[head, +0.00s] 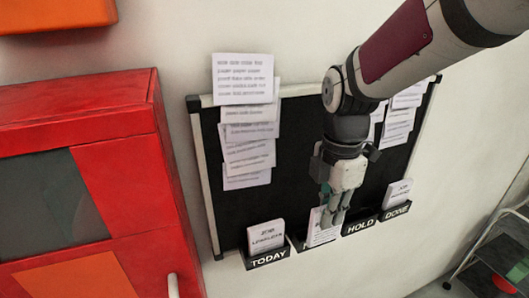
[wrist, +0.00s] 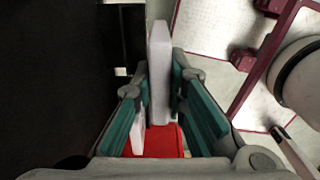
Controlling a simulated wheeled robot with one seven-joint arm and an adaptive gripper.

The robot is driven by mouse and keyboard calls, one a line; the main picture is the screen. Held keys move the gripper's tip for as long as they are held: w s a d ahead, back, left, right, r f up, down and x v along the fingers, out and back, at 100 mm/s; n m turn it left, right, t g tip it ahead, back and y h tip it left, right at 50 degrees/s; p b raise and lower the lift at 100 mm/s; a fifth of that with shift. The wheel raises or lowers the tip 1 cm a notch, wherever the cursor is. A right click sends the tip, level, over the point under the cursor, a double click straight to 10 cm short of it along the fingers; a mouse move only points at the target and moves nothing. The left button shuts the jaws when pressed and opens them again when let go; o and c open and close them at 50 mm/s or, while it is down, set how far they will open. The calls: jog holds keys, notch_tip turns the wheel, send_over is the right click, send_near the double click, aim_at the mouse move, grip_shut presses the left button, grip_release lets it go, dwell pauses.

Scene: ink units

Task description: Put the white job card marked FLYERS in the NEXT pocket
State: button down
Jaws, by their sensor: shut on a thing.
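My gripper (head: 334,218) points down in front of the black board and is shut on a white card (head: 316,238). In the wrist view the card (wrist: 159,75) stands upright, edge-on, between the teal finger pads. Fingers cover most of its print, so I cannot read it as FLYERS. The card is at the second pocket (head: 299,245), between TODAY (head: 268,260) and HOLD (head: 360,226). That pocket's label is mostly hidden by the card and fingers. I cannot tell whether the card's lower edge is inside the pocket or in front of it.
A white card (head: 266,235) stands in TODAY and another (head: 397,193) in the DONE pocket (head: 396,211). Paper sheets (head: 243,80) hang on the board (head: 300,130). A red cabinet (head: 120,160) stands close on the left. A wire rack (head: 490,255) is at lower right.

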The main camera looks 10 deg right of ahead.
jog(key=shift+w+a+f+p, duration=0.1)
jog(key=shift+w+f+p, duration=0.3)
jog(key=shift+w+f, duration=1.45)
jog(key=shift+s+f, duration=0.1)
jog(key=shift+f, duration=0.15)
jog(key=c, duration=1.6)
grip_release()
